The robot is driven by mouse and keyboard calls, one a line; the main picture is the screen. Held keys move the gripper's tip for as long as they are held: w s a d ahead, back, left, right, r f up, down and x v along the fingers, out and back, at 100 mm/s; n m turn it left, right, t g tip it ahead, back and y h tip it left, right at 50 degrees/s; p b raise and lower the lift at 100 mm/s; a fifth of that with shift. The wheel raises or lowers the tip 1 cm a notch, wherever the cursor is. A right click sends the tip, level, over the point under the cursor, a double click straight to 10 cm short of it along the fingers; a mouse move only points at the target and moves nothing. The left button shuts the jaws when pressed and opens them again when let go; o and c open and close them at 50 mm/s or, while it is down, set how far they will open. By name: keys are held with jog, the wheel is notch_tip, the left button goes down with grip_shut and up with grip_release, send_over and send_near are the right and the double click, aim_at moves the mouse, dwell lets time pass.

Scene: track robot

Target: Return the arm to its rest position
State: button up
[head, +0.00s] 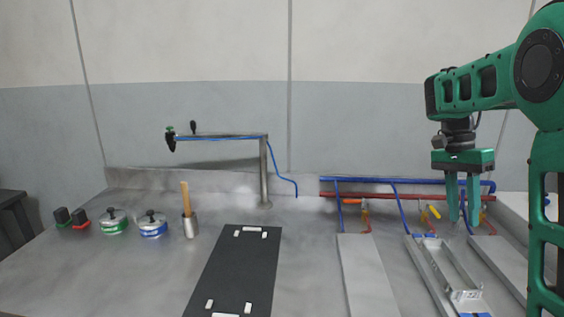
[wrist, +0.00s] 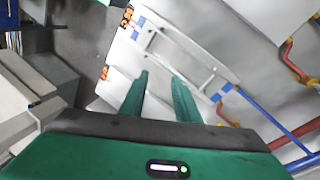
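My green arm comes in from the right edge in the head view. My gripper (head: 462,200) hangs fingers-down above the right part of the grey workbench (head: 130,270). Its two green fingers are apart with nothing between them. In the wrist view my gripper (wrist: 160,85) also shows two spread, empty fingers. Beyond them lies a metal tray (wrist: 170,45) with a long slot, which also shows in the head view (head: 452,272) below the gripper. The gripper is clear of the tray.
Blue pipe (head: 385,181) and red pipe (head: 400,196) with coloured valves run along the back right. A black board (head: 235,275) lies mid-bench. A metal post (head: 264,175) carries a horizontal arm. Two lidded pots (head: 114,222) (head: 152,225) and a cup with a wooden handle (head: 191,226) stand left.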

jog(key=s+d+f+n+t+y, duration=0.1)
jog(key=s+f+n, duration=0.1)
jog(key=s, duration=0.6)
jog(key=s+d+f+n, duration=0.2)
jog(key=s, duration=0.6)
jog(key=s+a+f+n+t, duration=0.1)
jog(key=s+a+f, duration=0.1)
jog(key=s, duration=0.4)
jog(key=s+a+f+n+t, duration=0.1)
jog(key=s+a+f+n, duration=0.1)
jog(key=s+a+f, duration=0.1)
jog(key=s+f, duration=0.1)
jog(key=s, duration=0.1)
jog(key=shift+s+n+y, duration=0.3)
jog(key=shift+s+y, duration=0.05)
jog(key=shift+y, duration=0.05)
jog(key=shift+w+f, duration=0.2)
jog(key=shift+w, duration=0.4)
